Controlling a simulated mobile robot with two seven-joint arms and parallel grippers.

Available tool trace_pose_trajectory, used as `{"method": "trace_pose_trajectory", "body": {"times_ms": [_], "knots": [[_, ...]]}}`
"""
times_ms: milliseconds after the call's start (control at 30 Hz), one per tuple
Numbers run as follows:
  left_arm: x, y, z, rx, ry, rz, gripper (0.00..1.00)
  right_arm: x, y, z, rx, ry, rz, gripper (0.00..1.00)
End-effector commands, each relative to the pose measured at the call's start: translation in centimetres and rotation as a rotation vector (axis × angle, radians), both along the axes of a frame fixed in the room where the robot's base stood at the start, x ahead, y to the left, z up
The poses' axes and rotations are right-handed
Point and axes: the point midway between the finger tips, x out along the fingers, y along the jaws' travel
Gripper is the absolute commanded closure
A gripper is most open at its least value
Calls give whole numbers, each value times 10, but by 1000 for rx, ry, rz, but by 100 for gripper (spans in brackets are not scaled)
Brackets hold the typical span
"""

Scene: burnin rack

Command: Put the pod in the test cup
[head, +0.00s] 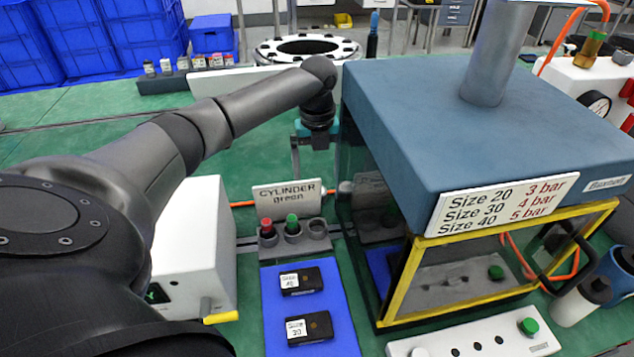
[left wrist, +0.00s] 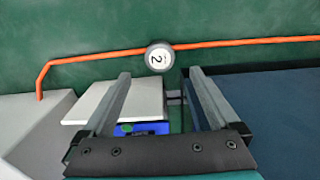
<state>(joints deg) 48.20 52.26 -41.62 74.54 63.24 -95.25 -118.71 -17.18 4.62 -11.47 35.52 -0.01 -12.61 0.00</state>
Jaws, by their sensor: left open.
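My left gripper (head: 315,165) is open and empty, pointing down left of the blue-topped chamber; its two fingers also show in the left wrist view (left wrist: 159,76). Below it, a grey holder has a red-topped piece (head: 266,226), a green-topped piece (head: 292,224) and an empty-looking round cup (head: 318,229), behind which stands a sign reading "CYLINDER green" (head: 287,197). Two black boxes, marked size 40 (head: 301,281) and size 30 (head: 309,328), lie on a blue mat (head: 267,318). I cannot tell which piece is the pod or which is the test cup. My right gripper is not in view.
The chamber (head: 440,130) has a yellow-framed front and a label of sizes and bars. A white control panel (head: 480,340) stands before it. A white box (head: 195,240) is at left.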

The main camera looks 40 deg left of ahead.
Motion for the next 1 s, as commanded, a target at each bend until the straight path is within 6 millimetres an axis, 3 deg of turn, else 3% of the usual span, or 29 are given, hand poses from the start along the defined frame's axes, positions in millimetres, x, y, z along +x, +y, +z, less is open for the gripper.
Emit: {"method": "trace_pose_trajectory", "body": {"times_ms": [333, 600, 833, 1000], "knots": [[1, 1, -26, -1, 1, 1, 5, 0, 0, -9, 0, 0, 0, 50], [3, 4, -65, 0, 1, 0, 5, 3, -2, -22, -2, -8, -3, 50], [3, 4, -66, 1, -1, 0, 5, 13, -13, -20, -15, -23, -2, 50], [3, 4, -66, 1, -1, 0, 22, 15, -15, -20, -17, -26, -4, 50]]}}
